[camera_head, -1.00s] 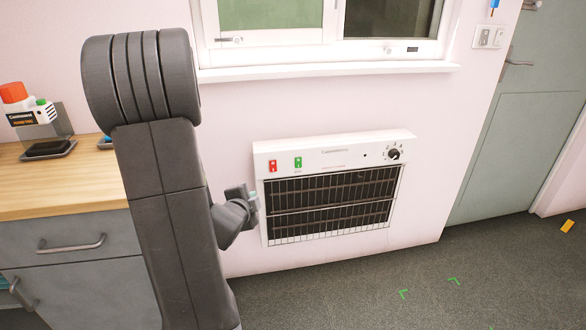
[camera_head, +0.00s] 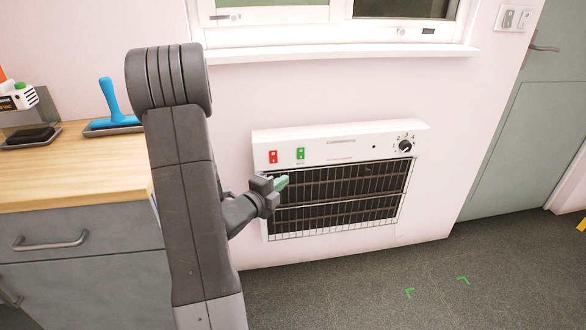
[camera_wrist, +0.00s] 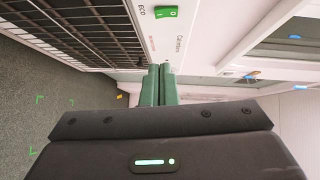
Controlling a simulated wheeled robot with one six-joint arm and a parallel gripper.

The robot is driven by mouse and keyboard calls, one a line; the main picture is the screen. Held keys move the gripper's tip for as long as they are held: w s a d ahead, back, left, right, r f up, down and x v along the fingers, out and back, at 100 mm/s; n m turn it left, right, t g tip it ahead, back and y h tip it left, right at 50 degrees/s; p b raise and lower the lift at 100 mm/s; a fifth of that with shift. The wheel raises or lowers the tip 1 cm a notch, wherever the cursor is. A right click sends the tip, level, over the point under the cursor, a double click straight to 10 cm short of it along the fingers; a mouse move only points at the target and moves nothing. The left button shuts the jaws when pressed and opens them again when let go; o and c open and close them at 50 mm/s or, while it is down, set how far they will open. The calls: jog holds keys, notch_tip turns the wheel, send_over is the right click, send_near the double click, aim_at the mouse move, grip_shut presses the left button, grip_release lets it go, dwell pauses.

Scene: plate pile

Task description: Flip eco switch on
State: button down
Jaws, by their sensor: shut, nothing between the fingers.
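The eco switch (camera_head: 300,153) is a small green rocker on the white top panel of the wall heater (camera_head: 345,147), right of a red switch (camera_head: 273,157). In the wrist view the eco switch (camera_wrist: 166,12) shows at the top, beside the printed word ECO. My gripper (camera_head: 282,183) is in front of the heater, just below and left of the eco switch in the head view. Its green fingertips (camera_wrist: 158,84) are together, with nothing between them. In the wrist view they lie below the switch, apart from it in the picture. Contact with the heater cannot be told.
The black heater grille (camera_head: 340,195) lies beneath the panel, with a dial (camera_head: 405,146) at its right. A window sill (camera_head: 340,53) is above. The floor (camera_head: 450,280) in front is clear.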

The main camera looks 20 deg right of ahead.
send_near(304, 158)
jog(key=s+d, duration=0.1)
jog(key=d, duration=0.3)
jog(key=w, duration=0.1)
jog(key=w+d, duration=0.1)
jog(key=w, duration=0.1)
jog(key=shift+f, duration=0.15)
jog(key=shift+w+d, duration=0.1)
jog(key=shift+w, duration=0.35)
jog(key=shift+f, duration=0.15)
jog(key=shift+w+f+b, duration=0.2)
jog(key=shift+f+b, duration=0.05)
jog(key=shift+b, duration=1)
jog(key=shift+r+p, duration=0.3)
jog(key=shift+s+f, duration=0.1)
